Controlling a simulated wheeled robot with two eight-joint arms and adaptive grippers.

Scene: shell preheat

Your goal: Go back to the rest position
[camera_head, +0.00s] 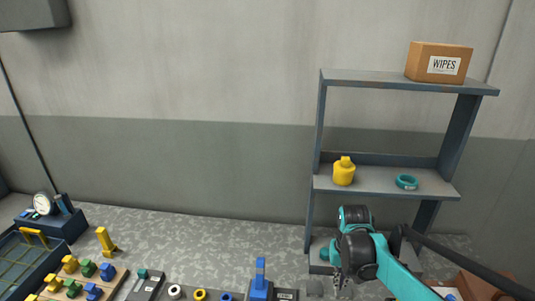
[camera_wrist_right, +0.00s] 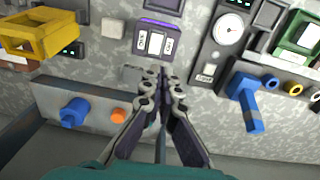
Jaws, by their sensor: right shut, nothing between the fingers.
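My right gripper (camera_head: 338,280) is at the lower right of the head view, in front of the shelf's bottom, with my teal arm coming in from the lower right. It also shows in the right wrist view (camera_wrist_right: 162,76), where its two fingers meet at the tips. It is shut and holds nothing. It hangs over the grey speckled worktop. My left gripper is in neither view.
A grey shelf (camera_head: 385,181) carries a yellow bottle (camera_head: 344,172), a teal ring (camera_head: 406,182) and a wipes box (camera_head: 440,63). A blue-handled device (camera_head: 260,282) stands left of my gripper. The wrist view shows a two-button box (camera_wrist_right: 156,40) and a gauge (camera_wrist_right: 229,30).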

